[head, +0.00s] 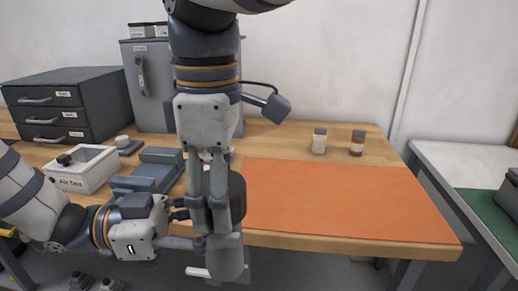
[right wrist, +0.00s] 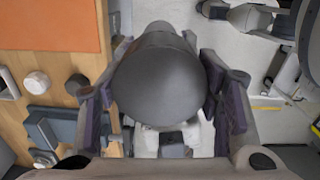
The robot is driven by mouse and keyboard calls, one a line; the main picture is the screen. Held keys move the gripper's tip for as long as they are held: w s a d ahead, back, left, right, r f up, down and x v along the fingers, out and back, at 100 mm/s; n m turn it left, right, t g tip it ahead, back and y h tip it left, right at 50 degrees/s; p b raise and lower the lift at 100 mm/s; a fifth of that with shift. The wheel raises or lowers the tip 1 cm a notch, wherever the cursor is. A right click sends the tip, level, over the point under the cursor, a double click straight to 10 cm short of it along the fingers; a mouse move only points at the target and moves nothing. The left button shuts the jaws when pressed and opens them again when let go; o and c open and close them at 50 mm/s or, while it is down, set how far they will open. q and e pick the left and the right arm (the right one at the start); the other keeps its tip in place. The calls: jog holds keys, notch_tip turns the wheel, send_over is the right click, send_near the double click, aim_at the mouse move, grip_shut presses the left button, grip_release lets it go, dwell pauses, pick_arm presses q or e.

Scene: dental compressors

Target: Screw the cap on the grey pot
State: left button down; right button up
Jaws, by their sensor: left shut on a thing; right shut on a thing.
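The dark cap (head: 238,197) is a thick round piece held upright between the fingers of my right gripper (head: 218,205), which points straight down. In the right wrist view the cap's flat dark face (right wrist: 160,85) fills the space between both fingers. Just below it in the head view is the lighter grey pot (head: 226,261), with a rounded lower end. My left gripper (head: 187,225) comes in from the left and is shut on the pot. The cap stands in line above the pot. The right fingers hide the seam, so I cannot tell how far they are engaged.
An orange mat (head: 340,198) covers the clear right of the wooden table. Two small jars (head: 319,141) (head: 357,143) stand behind it. An air box (head: 86,169), a blue-grey fixture (head: 148,172) and dark drawers (head: 62,103) crowd the left.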

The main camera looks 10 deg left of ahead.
jog(key=o, duration=1.3)
jog(key=shift+s+r, duration=0.1)
jog(key=shift+r, duration=2.2)
jog(key=shift+a, duration=0.1)
jog(key=shift+c, duration=0.5)
notch_tip(320, 180, up, 2)
jog(key=n, duration=0.5)
jog(key=shift+s+a+r+n, duration=0.15)
jog(key=shift+n, duration=0.15)
jog(key=n, duration=0.1)
jog(key=r+n, duration=0.1)
jog(key=shift+w+d+r+n, duration=0.1)
jog(key=shift+w+d+n, duration=0.1)
jog(key=shift+d+n, duration=0.1)
jog(key=shift+a, duration=0.1)
